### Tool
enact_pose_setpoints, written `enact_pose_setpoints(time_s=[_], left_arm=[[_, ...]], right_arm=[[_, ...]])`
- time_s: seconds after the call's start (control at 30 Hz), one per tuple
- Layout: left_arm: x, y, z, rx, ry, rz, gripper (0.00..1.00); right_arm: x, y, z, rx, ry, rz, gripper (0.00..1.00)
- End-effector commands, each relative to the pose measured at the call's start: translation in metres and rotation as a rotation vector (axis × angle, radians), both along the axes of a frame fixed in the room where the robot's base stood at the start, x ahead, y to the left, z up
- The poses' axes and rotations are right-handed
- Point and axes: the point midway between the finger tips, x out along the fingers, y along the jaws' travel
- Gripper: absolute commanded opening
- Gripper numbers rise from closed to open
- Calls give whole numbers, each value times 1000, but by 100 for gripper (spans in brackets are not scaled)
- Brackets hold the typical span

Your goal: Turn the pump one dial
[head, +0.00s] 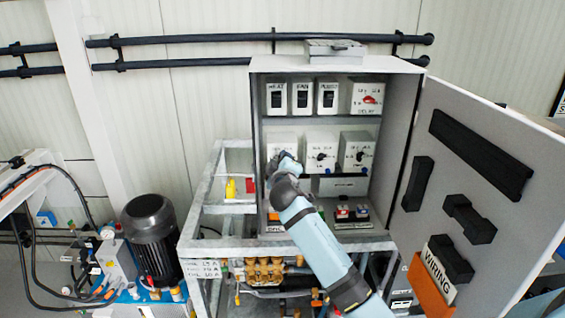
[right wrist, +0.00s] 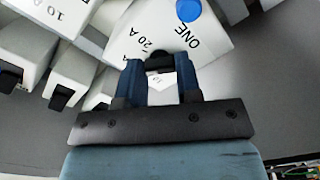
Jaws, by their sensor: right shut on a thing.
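The pump one dial box is white and labelled ONE and 20 A in the right wrist view (right wrist: 215,38). In the head view its box (head: 278,139) is the leftmost in the cabinet's middle row, partly hidden by my right arm. My right gripper (head: 284,158) is at its front. In the right wrist view my right gripper (right wrist: 159,66) is shut on the black dial knob (right wrist: 158,62), with one blue finger on each side. A blue round part (right wrist: 188,10) sits above the knob. My left gripper is not in view.
Two similar dial boxes (head: 319,143) (head: 357,143) stand to the right. HEAT, FAN and PUMP switches (head: 301,85) and a DELAY box (head: 367,88) are above. The open cabinet door (head: 410,217) bounds the right side. A black motor (head: 150,225) stands at left.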

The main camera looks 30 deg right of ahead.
Motion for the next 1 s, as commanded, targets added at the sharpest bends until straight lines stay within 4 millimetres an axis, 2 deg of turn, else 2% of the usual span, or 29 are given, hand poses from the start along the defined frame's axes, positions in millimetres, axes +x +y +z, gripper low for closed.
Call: enact_pose_setpoints(time_s=[0.3,0.87,0.9,0.97,1.0], left_arm=[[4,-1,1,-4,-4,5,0],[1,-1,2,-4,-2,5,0],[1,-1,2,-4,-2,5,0],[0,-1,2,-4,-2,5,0],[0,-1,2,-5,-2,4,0]], right_arm=[[0,0,-1,-110,69,0,8],[0,0,-1,-132,83,-1,8],[0,0,-1,-132,83,-1,41],[0,0,-1,-132,83,-1,55],[0,0,-1,-131,82,0,57]])
